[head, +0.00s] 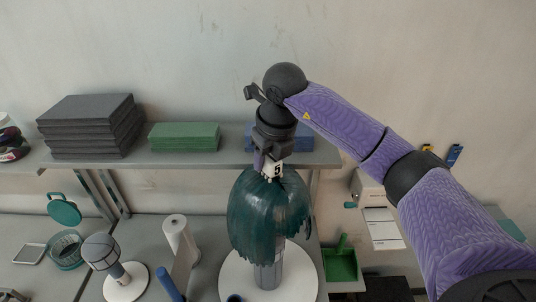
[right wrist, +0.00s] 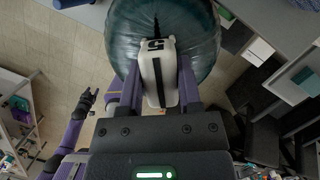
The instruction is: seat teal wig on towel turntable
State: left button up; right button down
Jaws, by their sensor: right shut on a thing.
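The teal wig (head: 262,215) hangs upright, its strands reaching down around a grey post. The post (head: 268,275) stands on a white round turntable (head: 232,278). The wig hides the post's top, so I cannot tell whether it rests on anything inside. My right gripper (head: 272,168) is above the wig's crown, shut on a white tab marked 5. In the right wrist view the tab (right wrist: 158,75) sits between the fingers, with the wig (right wrist: 190,25) beyond. My left gripper (right wrist: 88,98) shows small at the left of that view; its jaw opening is unclear.
A white towel roll (head: 180,238) stands left of the turntable. Further left, a grey head form (head: 100,248) stands on another white disc (head: 126,284). A shelf (head: 220,160) behind holds dark and green stacks. A green bin (head: 340,264) is at the right.

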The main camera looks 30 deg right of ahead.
jog(key=shift+w+a+r, duration=0.1)
jog(key=shift+w+a, duration=0.05)
jog(key=shift+w, duration=0.1)
dwell(0.3)
jog(key=s+b+x, duration=0.3)
jog(key=b+x, duration=0.8)
jog(key=x, duration=0.2)
jog(key=shift+x, duration=0.75)
jog(key=shift+s, duration=0.25)
jog(key=shift+t+b, duration=0.3)
jog(key=shift+b, duration=0.05)
